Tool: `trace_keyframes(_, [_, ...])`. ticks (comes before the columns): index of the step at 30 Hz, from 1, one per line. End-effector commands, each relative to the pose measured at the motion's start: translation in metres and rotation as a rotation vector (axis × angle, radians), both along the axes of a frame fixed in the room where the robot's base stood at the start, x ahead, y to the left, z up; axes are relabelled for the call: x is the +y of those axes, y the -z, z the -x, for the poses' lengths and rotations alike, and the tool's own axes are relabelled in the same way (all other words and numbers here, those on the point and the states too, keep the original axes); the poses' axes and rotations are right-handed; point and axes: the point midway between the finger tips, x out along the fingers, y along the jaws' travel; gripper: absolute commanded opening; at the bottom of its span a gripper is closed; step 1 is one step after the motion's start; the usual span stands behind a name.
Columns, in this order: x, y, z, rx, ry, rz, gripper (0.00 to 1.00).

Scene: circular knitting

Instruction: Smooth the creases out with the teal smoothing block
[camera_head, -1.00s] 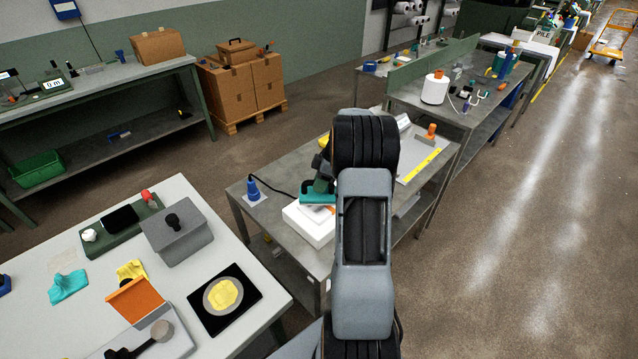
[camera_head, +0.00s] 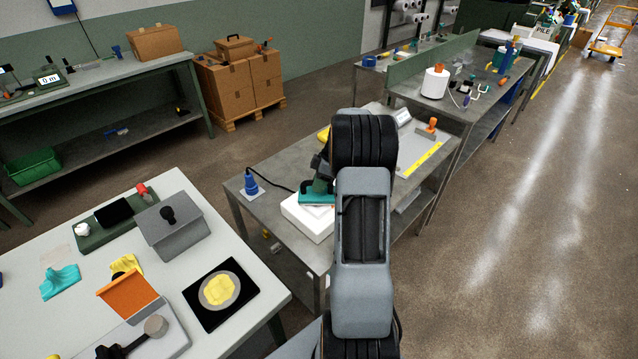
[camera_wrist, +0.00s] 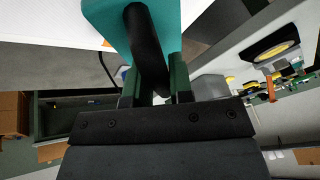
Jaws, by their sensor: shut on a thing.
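My gripper (camera_wrist: 157,88) is shut on the black handle of the teal smoothing block (camera_wrist: 105,18). In the head view the teal block (camera_head: 316,198) is at the top of a white padded slab (camera_head: 306,220) on the middle grey table. My arm hides much of the slab's right side. In the wrist view a white surface (camera_wrist: 50,20) lies beside the block. I cannot tell whether the block touches it, and creases are too small or hidden to make out.
A blue bottle-like tool (camera_head: 251,184) with a black cord stands left of the slab. An orange-topped item (camera_head: 432,126) and a yellow strip (camera_head: 424,158) lie on the table's far right. The white bench (camera_head: 70,325) at the front left holds several items.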

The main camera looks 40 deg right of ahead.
Motion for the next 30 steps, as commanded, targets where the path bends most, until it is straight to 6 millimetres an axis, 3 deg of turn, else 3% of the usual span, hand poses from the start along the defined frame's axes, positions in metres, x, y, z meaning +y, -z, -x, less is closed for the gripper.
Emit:
trace_keyframes(20, [0.000,0.010,0.000,-0.001,0.000,0.001,0.00])
trace_keyframes(21, [0.000,0.010,0.000,-0.001,0.000,0.001,0.23])
trace_keyframes(24, [0.000,0.010,0.000,-0.001,0.000,0.001,0.31])
trace_keyframes(30, [0.000,0.011,0.000,0.000,0.000,0.000,0.31])
